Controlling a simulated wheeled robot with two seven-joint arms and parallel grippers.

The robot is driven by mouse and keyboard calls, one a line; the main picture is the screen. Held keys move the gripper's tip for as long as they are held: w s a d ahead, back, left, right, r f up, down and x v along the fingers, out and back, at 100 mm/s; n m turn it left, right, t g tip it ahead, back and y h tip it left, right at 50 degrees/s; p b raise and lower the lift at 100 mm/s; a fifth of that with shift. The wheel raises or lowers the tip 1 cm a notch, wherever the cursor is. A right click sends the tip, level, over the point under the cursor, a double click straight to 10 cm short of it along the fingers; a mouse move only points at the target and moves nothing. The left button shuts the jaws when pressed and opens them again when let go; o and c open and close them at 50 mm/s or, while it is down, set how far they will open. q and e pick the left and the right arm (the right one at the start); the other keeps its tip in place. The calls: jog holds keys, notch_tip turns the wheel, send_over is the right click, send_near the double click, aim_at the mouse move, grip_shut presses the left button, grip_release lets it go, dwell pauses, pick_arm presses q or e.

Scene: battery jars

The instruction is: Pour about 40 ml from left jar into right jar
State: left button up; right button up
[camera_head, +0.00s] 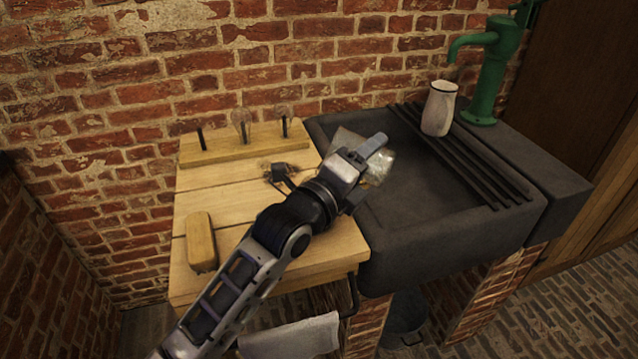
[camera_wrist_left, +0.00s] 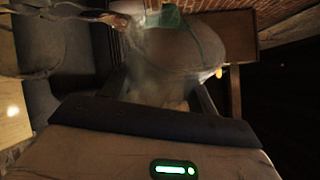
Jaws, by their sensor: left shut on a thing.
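My left gripper (camera_head: 372,152) is over the near left part of the dark sink and is shut on a clear glass jar (camera_head: 382,172). Most of the jar is hidden behind the gripper in the head view. In the left wrist view the jar (camera_wrist_left: 178,52) fills the space between the fingers, hazy and see-through. A blue-green patch (camera_wrist_left: 166,18) shows at its top. The liquid level cannot be made out. My right gripper is not in view.
The wooden worktop (camera_head: 205,290) carries a terminal board (camera_head: 250,150) with bulbs, a small dark part (camera_head: 281,178) and a wooden block (camera_head: 200,242). The dark sink (camera_head: 430,215) has a ribbed rack, a white jug (camera_head: 439,108) and a green pump (camera_head: 492,75) at its right.

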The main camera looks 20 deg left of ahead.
pick_arm(q)
jog(key=shift+d, duration=0.1)
jog(key=m+g+p, duration=0.1)
jog(key=m+p, duration=0.1)
jog(key=p, duration=0.1)
jog(key=shift+d, duration=0.1)
jog(key=shift+r+m+p, duration=0.35)
jog(key=shift+m+p, duration=0.35)
jog(key=shift+p, duration=0.4)
jog(key=shift+f+m+g+y+p, duration=0.3)
jog(key=shift+f+m+p, duration=0.05)
jog(key=shift+m, duration=0.05)
jog(key=shift+f+b, duration=0.3)
jog(key=shift+f, duration=0.2)
jog(key=shift+f+m, duration=0.2)
jog(key=shift+m, duration=0.3)
jog(key=shift+r+m+g+y, duration=0.15)
jog(key=shift+m+g+y, duration=0.15)
jog(key=shift+m, duration=0.2)
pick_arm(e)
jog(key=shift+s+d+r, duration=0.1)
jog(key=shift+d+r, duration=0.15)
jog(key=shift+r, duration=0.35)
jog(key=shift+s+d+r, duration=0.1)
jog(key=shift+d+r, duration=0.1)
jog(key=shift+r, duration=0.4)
pick_arm(q)
jog(key=shift+r, duration=0.1)
